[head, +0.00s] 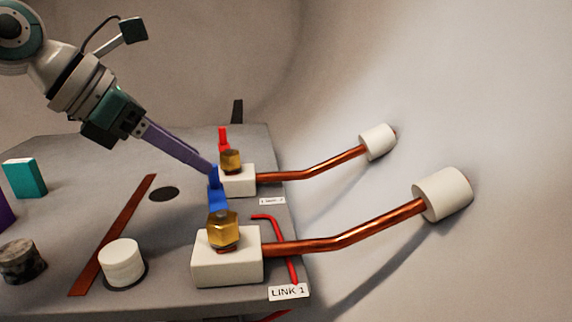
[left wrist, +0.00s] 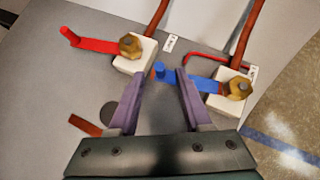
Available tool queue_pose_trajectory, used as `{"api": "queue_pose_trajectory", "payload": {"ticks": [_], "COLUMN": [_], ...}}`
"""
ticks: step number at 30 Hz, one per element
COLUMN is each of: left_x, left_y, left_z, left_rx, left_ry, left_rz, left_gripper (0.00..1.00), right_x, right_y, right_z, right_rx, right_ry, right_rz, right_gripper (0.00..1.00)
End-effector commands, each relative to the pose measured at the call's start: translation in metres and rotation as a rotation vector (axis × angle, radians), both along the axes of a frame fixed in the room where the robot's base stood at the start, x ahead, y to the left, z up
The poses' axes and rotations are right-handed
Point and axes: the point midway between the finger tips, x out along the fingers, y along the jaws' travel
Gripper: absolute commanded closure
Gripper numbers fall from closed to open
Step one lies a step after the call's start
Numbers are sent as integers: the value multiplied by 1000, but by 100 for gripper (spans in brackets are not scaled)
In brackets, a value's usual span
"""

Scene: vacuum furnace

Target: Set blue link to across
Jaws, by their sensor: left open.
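The blue link (head: 217,198) runs back from under a brass nut (head: 223,230) on the white block labelled LINK 1; its upright blue peg stands at the free end. In the left wrist view the blue link (left wrist: 203,83) points left from the nut, away from the copper rod. My left gripper (left wrist: 158,76) has two purple fingers, open, with the blue peg between or just beyond their tips. Its right finger hides part of the link; contact cannot be told. In the head view my left gripper (head: 211,169) reaches down to the peg from the upper left. My right gripper is not in view.
A red link (left wrist: 94,44) with an upright peg sits on the neighbouring white block (head: 239,181). Copper rods (head: 345,238) run right to white cylinders (head: 442,194). A white round piece (head: 122,262), a brown strip (head: 115,232) and a teal block (head: 25,178) are on the grey table.

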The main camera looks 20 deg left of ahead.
Motion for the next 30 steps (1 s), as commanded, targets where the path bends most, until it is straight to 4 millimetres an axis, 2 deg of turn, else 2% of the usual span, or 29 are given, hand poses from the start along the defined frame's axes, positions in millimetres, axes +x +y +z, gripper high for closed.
{"api": "queue_pose_trajectory", "payload": {"ticks": [3,7,18,30], "left_x": [13,22,26,26], "left_y": [-10,-16,-19,-19], "left_z": [-16,-27,-32,-32], "left_rx": [-3,-4,-1,-2], "left_ry": [0,-1,-2,-1], "left_rz": [-1,1,0,1], "left_gripper": [51,51,51,95], "right_x": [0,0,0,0], "right_y": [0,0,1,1], "right_z": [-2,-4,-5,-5], "right_rx": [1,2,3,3], "right_ry": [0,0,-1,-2], "right_rz": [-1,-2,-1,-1], "right_gripper": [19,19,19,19]}}
